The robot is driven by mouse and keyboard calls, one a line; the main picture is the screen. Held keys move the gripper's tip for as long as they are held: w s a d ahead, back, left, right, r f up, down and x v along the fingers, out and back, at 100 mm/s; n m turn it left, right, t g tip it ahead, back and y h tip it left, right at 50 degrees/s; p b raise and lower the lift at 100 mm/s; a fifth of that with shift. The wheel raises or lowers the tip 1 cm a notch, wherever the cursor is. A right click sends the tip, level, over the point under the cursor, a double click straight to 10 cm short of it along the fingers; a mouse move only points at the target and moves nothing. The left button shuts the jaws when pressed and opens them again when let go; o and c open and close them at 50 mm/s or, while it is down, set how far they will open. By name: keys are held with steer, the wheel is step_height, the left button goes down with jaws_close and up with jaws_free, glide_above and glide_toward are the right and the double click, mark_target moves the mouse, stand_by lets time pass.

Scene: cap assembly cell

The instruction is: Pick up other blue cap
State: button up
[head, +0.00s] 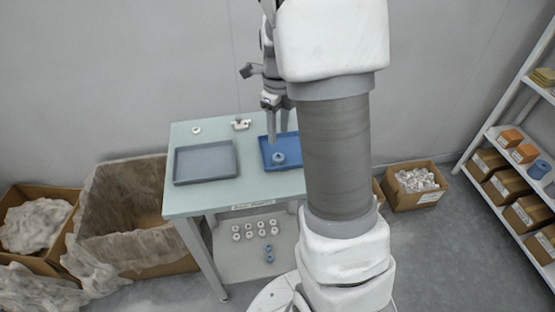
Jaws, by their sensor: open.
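A blue cap (279,157) sits in the blue tray (267,164) on the right part of the table. My gripper (277,139) is open above that tray, with its fingers pointing down close over the cap. I cannot tell whether they touch it. Two more blue caps, one (268,248) behind the other (269,259), lie on the lower shelf under the table. The right part of the blue tray is hidden behind my arm.
The green table (195,203) also holds an empty grey-blue tray (206,162), a white ring (196,130) and a small white fixture (241,124). Several white caps (249,235) lie on the lower shelf (235,265). Cardboard boxes (125,215) flank the table; shelving (510,165) stands right.

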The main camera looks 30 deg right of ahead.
mark_target(279, 156)
step_height(279, 156, down, 9)
steer(key=shift+s+r+b, duration=0.15)
steer(key=shift+b, duration=0.55)
steer(key=c, duration=0.5)
